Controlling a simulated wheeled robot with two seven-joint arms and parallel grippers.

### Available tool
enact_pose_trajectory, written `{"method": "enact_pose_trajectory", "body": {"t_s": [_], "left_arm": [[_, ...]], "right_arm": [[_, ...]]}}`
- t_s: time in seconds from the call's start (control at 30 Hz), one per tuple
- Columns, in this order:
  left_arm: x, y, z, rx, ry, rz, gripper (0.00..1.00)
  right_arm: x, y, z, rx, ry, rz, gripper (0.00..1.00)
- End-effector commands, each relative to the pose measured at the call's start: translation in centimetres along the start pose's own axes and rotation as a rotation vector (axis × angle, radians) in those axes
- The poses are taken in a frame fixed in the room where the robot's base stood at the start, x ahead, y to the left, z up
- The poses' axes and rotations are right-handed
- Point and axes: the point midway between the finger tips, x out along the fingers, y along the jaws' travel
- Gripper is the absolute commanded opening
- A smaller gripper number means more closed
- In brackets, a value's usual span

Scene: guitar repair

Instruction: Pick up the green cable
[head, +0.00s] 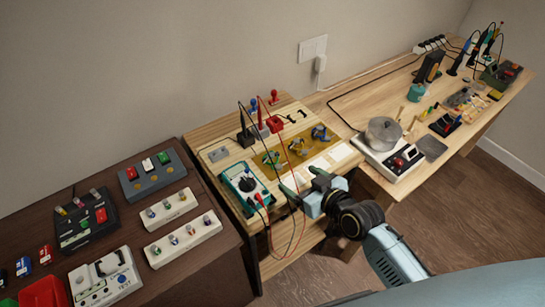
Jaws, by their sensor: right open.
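I cannot clearly make out a green cable in the head view. Thin black and red leads (297,218) loop around a teal meter (246,182) on the light wooden workbench (226,146). Small items with greenish parts (271,159) stand on a yellow-brown mat behind the meter, too small to identify. My right gripper (293,190) is open over the bench's front part, right of the meter. Nothing shows between its fingers. The leads pass close to it; I cannot tell if they touch. My left gripper is not in view.
A dark table (205,271) at the left holds switch boxes and a red tray (43,292). A pot (382,133) stands on a white device at the right, with soldering tools farther back. A white strip (339,155) lies near my right gripper. Wall behind.

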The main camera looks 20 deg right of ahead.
Motion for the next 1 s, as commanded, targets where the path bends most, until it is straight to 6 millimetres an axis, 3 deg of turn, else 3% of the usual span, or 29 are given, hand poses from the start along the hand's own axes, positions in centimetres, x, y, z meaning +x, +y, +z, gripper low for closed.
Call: {"method": "enact_pose_trajectory", "body": {"t_s": [0.3,0.57,1.0], "left_arm": [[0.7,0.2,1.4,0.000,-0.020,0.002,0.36],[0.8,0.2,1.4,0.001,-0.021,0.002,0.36],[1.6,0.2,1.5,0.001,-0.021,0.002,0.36]], "right_arm": [[6.0,0.0,0.1,0.002,0.002,0.000,0.80],[7.8,0.0,0.1,0.001,0.000,0.000,0.80],[12.4,0.3,0.5,0.000,0.000,0.001,0.80]]}}
